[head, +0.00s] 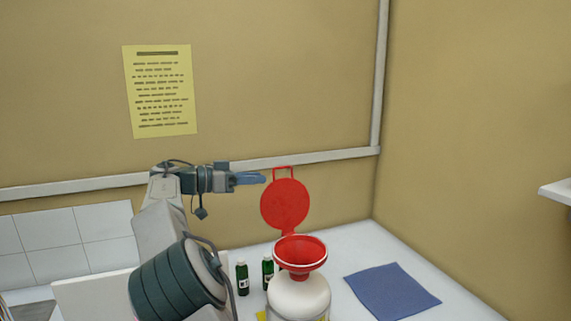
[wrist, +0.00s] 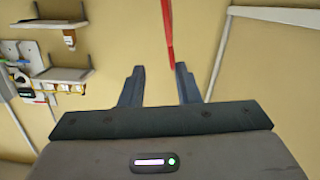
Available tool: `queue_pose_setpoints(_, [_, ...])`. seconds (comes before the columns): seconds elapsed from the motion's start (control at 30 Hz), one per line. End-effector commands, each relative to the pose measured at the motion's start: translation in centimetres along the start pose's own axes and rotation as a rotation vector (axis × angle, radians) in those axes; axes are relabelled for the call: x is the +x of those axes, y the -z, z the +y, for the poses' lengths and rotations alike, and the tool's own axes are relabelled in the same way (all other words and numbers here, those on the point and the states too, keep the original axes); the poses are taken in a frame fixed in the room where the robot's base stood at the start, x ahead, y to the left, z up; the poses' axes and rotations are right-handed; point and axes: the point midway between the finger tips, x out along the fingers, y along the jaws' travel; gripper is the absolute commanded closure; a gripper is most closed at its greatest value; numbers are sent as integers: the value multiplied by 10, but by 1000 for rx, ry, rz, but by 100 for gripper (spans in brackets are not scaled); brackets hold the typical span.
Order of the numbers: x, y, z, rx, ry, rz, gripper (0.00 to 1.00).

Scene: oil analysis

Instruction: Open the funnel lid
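The red funnel (head: 300,254) sits in the neck of a white container (head: 298,295) on the counter. Its round red lid (head: 285,204) stands upright above the funnel, swung up from the bowl, with its loop handle at the top. My gripper (head: 262,178) is just left of the lid's upper part, near the handle. In the wrist view my gripper's two fingers (wrist: 158,82) are spread apart with nothing between them. The lid (wrist: 167,35) shows there edge-on as a thin red strip beyond the fingertips.
Small dark green bottles (head: 242,278) stand left of the container. A blue mat (head: 391,291) lies on the counter to the right. A yellow notice (head: 160,91) hangs on the back wall. In the wrist view, shelves (wrist: 62,75) are on the wall at left.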

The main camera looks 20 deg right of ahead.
Motion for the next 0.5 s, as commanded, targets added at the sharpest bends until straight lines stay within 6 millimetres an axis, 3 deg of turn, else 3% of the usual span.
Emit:
queue_pose_setpoints(0.1, [-22, 6, -6, 63, 1, 73, 71])
queue_pose_setpoints(0.2, [-27, 10, -7, 89, -1, 99, 71])
queue_pose_setpoints(0.37, [-13, 13, -7, 93, -2, 102, 71])
queue_pose_setpoints(0.5, [15, 17, -6, 91, -1, 101, 71])
